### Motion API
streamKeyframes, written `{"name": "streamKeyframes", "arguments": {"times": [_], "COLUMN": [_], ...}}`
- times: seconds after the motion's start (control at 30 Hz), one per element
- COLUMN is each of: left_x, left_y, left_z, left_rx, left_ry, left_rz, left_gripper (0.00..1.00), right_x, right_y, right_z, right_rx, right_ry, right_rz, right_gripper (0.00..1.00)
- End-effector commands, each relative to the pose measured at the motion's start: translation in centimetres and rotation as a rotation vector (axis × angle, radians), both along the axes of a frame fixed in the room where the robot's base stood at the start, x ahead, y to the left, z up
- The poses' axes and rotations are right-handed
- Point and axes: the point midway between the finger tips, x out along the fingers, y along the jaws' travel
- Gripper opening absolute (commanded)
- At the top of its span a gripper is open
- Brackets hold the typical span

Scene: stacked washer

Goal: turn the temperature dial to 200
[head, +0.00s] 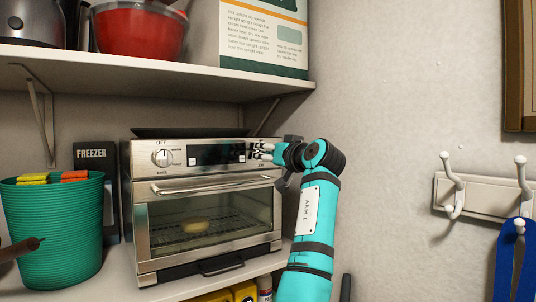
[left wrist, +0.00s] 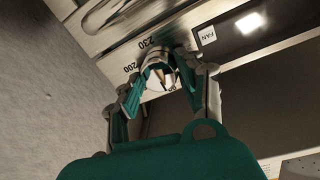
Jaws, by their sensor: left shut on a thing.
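The toaster oven (head: 208,205) stands under the shelf, its door closed and a pale food item on the rack inside. Its temperature dial (left wrist: 160,74) is a round metal knob at the right end of the front panel, with 200 and 230 printed around it in the left wrist view. My left gripper (head: 263,151) is at this dial; in the left wrist view its two green fingers (left wrist: 168,82) are shut on the knob from both sides. The dial's pointer direction cannot be read clearly. In the head view the fingers mostly hide the dial. My right gripper is not in view.
Another knob (head: 162,157) is at the panel's left. A green basket (head: 52,230) stands left of the oven. The shelf above (head: 150,78) holds a red bowl (head: 140,29) and a box (head: 262,35). White wall hooks (head: 485,195) are at the right.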

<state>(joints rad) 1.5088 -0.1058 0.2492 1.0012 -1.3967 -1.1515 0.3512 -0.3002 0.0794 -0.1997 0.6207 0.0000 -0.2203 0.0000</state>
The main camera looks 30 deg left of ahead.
Motion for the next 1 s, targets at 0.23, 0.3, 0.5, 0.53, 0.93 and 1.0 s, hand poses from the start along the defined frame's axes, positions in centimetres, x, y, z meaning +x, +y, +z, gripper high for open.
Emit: {"name": "streamKeyframes", "arguments": {"times": [0.23, 0.3, 0.5, 0.53, 0.93, 1.0], "left_x": [0.0, -0.02, 0.02, 0.02, 0.12, 0.13], "left_y": [-0.01, 0.0, 0.03, 0.0, -0.03, -0.01], "left_z": [0.05, 0.06, 0.11, 0.12, 0.11, 0.13], "left_rx": [0.009, 0.018, 0.06, 0.069, 0.21, 0.236], "left_ry": [0.02, 0.039, 0.142, 0.162, 0.504, 0.566], "left_rz": [0.0, 0.0, 0.001, 0.001, 0.001, 0.002], "left_gripper": [0.06, 0.06, 0.06, 0.06, 0.06, 0.06], "right_x": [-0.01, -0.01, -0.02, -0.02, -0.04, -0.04], "right_y": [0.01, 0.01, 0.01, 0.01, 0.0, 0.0], "right_z": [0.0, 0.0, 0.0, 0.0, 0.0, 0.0], "right_rx": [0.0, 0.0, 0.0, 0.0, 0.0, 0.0], "right_ry": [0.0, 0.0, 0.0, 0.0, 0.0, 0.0], "right_rz": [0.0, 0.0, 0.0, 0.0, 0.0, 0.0], "right_gripper": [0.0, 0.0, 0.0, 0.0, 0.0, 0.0]}}
